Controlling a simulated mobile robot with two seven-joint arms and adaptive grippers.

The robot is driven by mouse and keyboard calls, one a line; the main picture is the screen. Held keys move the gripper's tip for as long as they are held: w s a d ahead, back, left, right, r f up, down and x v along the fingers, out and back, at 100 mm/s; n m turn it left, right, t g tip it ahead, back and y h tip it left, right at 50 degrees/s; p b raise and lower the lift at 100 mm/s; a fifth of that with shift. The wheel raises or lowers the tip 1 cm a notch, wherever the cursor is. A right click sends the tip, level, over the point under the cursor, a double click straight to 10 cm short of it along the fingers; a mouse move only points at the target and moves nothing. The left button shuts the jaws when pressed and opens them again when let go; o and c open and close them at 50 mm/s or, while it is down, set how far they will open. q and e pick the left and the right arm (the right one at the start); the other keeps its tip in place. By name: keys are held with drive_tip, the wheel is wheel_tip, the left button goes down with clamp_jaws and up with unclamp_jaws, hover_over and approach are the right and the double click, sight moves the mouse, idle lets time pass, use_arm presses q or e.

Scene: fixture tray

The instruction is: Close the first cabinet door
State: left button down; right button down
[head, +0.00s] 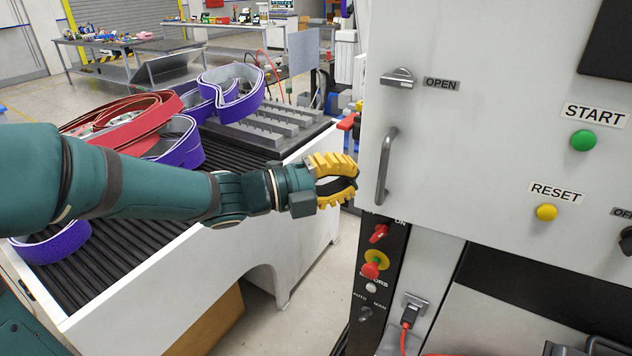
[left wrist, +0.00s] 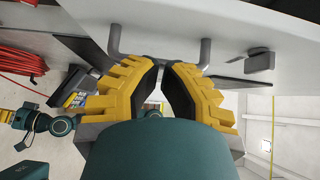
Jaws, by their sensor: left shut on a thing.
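The cabinet door (head: 480,110) is a pale grey panel on the right of the head view, facing me. Its grey bar handle (head: 383,170) is upright near the left edge. In the left wrist view the handle (left wrist: 205,52) shows at the top, its two ends on either side of the fingertips. My left gripper (head: 352,178) has yellow fingers and is at the handle's left side. Its fingers (left wrist: 161,66) are bowed with tips nearly together, shut at the handle bar; the exact contact is hidden.
A latch marked OPEN (head: 398,78) is above the handle. START (head: 583,140) and RESET (head: 546,213) buttons are on the panel. A dark switch panel (head: 365,290) is below. A conveyor (head: 120,265) with red and purple belts stands at left under my arm.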

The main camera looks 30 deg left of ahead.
sight(377, 161)
use_arm(q)
drive_tip(key=shift+w+d, duration=0.1)
drive_tip(key=shift+w, duration=2.1)
drive_tip(key=w, duration=0.6)
drive_tip(key=shift+w, duration=0.35)
drive_tip(key=shift+w+a+r, duration=0.15)
drive_tip(key=shift+w+a, duration=0.1)
drive_tip(key=shift+r, duration=0.2)
use_arm(e)
drive_tip(key=shift+s+r, duration=0.1)
drive_tip(key=shift+s, duration=0.2)
drive_tip(key=shift+a, duration=0.1)
